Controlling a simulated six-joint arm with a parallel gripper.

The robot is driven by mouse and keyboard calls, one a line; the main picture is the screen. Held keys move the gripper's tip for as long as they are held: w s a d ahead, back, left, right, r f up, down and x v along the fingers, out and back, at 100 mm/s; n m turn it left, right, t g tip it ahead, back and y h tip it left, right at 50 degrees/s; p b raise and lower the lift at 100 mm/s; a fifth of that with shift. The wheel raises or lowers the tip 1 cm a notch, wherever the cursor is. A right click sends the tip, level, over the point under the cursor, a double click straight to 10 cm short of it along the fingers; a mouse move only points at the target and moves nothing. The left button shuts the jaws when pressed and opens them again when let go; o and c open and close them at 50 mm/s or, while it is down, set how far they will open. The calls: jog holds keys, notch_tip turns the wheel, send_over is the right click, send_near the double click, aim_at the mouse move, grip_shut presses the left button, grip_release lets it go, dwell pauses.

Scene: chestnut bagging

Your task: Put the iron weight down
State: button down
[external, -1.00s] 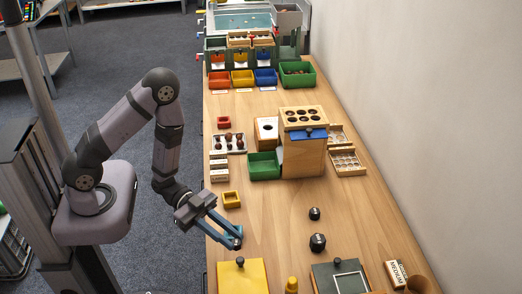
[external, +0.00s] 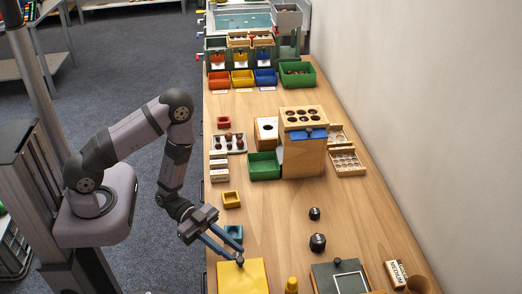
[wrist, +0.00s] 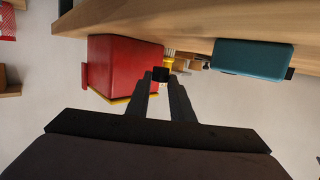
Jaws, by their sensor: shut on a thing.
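My gripper (external: 238,261) is shut on a small black thing, which looks like the iron weight (wrist: 160,75) and shows between the fingertips in the wrist view. In the external view the fingertips overlap the far part of a yellow lid (external: 246,280), near its dark knob. I cannot tell how high above it they are, and the held thing is hard to make out there. Two other black weights, a smaller one (external: 314,213) and a larger one (external: 317,242), stand upright on the table to the right, apart from the gripper.
A dark plate with a framed panel (external: 343,283) and a yellow piece (external: 292,285) stand in front. The middle of the table (external: 275,215) is clear.

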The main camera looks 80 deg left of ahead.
jog(key=shift+f, duration=1.8)
jog(key=shift+f, duration=0.3)
jog(key=c, duration=1.6)
grip_release()
jog(key=shift+r, duration=0.1)
jog(key=shift+o, duration=0.2)
jog(key=shift+a, duration=0.1)
jog(key=shift+s+a, duration=0.4)
jog(key=shift+s, duration=0.05)
jog(key=shift+o, duration=0.4)
jog(key=shift+d+r+b+v, duration=0.1)
jog(key=shift+r+b+v, duration=0.15)
jog(key=shift+v, duration=0.75)
jog(key=shift+d+r+b+v, duration=0.1)
jog(key=shift+b+v, duration=0.2)
jog(key=shift+v, duration=0.7)
jog(key=shift+d+r+b+v, duration=0.1)
jog(key=shift+r+b+v, duration=0.15)
jog(key=shift+v, duration=0.75)
